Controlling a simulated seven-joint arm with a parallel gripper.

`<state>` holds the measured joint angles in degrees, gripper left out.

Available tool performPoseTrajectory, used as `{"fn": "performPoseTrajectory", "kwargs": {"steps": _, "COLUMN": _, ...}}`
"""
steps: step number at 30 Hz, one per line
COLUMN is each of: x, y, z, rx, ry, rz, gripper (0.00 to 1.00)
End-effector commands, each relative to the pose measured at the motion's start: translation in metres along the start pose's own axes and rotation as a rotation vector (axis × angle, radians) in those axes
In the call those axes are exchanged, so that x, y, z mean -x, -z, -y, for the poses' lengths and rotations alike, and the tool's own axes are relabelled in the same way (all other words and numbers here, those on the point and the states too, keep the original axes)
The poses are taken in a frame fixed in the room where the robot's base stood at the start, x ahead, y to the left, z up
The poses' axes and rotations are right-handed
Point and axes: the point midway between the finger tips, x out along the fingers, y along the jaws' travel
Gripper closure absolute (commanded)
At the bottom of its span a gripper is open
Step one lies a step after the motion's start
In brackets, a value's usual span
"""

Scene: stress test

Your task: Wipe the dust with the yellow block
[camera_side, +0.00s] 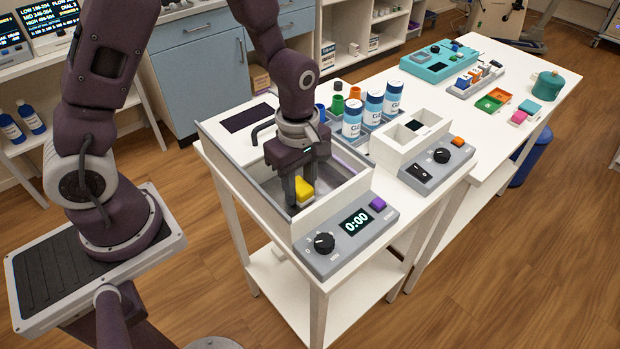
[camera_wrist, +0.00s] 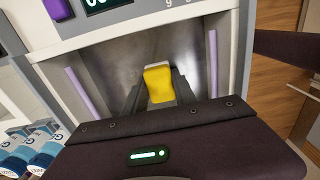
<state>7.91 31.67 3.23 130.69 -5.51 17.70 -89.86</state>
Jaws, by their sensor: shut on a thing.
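The yellow block (camera_side: 304,188) is between the fingers of my gripper (camera_side: 296,193), low inside an open-topped box (camera_side: 316,213) with a metal-grey interior. The block has a pale side or lower layer. In the wrist view, the yellow block (camera_wrist: 159,84) shows between the two dark fingers of my gripper (camera_wrist: 158,92), which are shut on it. I cannot tell whether the block touches the box floor. I cannot make out any dust in either view.
A control panel (camera_side: 350,225) with a black knob, a 0:00 display and a purple button is at the box's front. Blue-and-white canisters (camera_side: 374,105) stand behind the box. A white unit (camera_side: 408,135) is to its right. The box walls surround my fingers closely.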

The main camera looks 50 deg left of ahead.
Motion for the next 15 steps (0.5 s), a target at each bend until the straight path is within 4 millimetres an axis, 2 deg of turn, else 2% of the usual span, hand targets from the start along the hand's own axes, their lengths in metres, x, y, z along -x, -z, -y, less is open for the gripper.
{"fn": "performPoseTrajectory", "kwargs": {"steps": 11, "x": 0.000, "y": 0.001, "z": 0.035, "rx": 0.001, "ry": 0.003, "rz": 0.000, "gripper": 1.00}}
{"fn": "performPoseTrajectory", "kwargs": {"steps": 15, "x": 0.000, "y": 0.009, "z": 0.027, "rx": 0.001, "ry": 0.001, "rz": 0.000, "gripper": 1.00}}
